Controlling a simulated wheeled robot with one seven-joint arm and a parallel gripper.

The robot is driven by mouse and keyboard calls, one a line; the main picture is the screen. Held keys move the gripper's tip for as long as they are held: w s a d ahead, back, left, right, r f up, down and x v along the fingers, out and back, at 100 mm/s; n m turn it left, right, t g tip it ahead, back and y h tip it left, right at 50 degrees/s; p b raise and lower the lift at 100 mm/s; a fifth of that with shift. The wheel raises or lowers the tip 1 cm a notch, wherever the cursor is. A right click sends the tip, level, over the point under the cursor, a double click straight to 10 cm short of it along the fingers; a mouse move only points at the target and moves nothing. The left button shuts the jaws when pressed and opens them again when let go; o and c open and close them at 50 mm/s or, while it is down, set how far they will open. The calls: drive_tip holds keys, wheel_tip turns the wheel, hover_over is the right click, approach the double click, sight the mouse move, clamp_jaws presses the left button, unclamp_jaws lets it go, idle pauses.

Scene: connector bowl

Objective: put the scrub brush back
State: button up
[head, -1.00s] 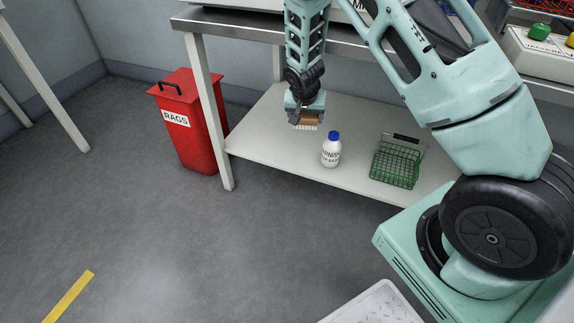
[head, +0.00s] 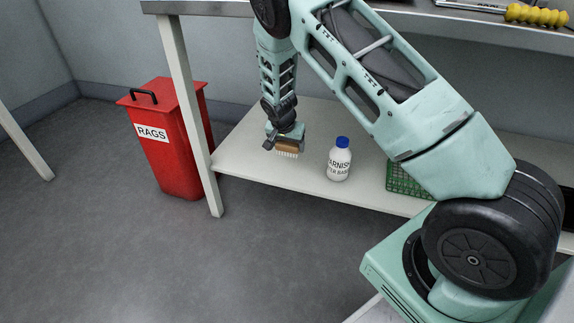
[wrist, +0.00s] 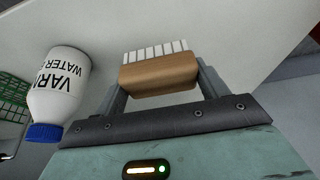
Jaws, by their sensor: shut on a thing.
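The scrub brush (head: 288,147) has a brown block and pale bristles that point down. My gripper (head: 285,142) is shut on its block and holds it over the white lower shelf (head: 245,160) of the bench. In the wrist view the brush (wrist: 160,74) sits between the two grey fingers, bristles facing away from the palm. I cannot tell whether the bristles touch the shelf. A white varnish bottle (head: 339,162) with a blue cap stands on the shelf just right of the brush; it also shows in the wrist view (wrist: 60,85).
A green wire basket (head: 405,182) stands on the shelf, partly hidden by my arm. A red RAGS bin (head: 168,140) stands left of the bench leg (head: 190,110). The shelf left of the brush is clear.

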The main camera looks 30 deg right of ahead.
sight(287, 155)
wheel_tip(287, 155, down, 6)
drive_tip(key=shift+f+b, duration=0.25)
drive_tip(key=shift+b, duration=1)
drive_tip(key=shift+f, duration=0.15)
drive_tip(key=o, duration=0.9)
drive_tip(key=shift+o, duration=0.2)
